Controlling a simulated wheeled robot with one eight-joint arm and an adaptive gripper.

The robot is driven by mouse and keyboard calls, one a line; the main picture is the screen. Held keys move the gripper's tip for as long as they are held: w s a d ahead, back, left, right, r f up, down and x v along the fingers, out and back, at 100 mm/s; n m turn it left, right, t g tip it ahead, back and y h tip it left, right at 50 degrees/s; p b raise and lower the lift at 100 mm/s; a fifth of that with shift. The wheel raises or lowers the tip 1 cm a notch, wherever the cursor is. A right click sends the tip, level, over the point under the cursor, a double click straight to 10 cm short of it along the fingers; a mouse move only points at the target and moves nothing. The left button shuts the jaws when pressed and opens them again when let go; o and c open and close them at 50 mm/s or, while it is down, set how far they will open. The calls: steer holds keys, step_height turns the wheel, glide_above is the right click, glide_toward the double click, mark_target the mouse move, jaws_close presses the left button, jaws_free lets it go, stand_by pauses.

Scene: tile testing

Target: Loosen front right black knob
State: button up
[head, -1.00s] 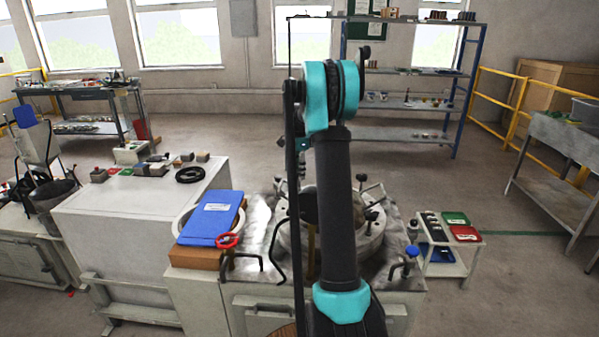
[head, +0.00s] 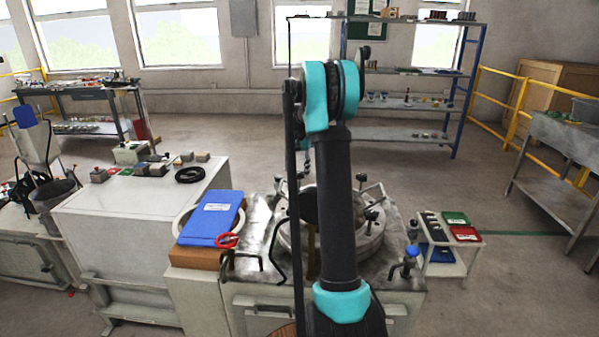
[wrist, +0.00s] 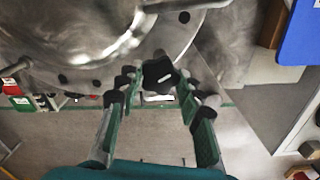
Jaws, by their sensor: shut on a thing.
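A black star-shaped knob (wrist: 158,72) sits at the rim of the round metal vessel (wrist: 95,70) in the wrist view. My gripper (wrist: 157,79) has its green, dark-tipped fingers on both sides of this knob and is shut on it. In the head view my arm covers my gripper and part of the vessel (head: 290,235). Another black knob (head: 371,214) shows on the vessel's right side there, and a further one (head: 358,179) stands behind it. I cannot tell from the head view which knob is held.
A blue folder (head: 212,217) and a red ring (head: 227,240) lie left of the vessel. A blue-topped valve (head: 411,251) stands at the bench's right corner. A small trolley (head: 445,262) with red and green trays stands to the right.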

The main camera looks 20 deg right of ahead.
steer(key=shift+n, duration=1.3)
steer(key=o, duration=1.2)
step_height(320, 180, up, 12)
steer(key=shift+r, duration=0.1)
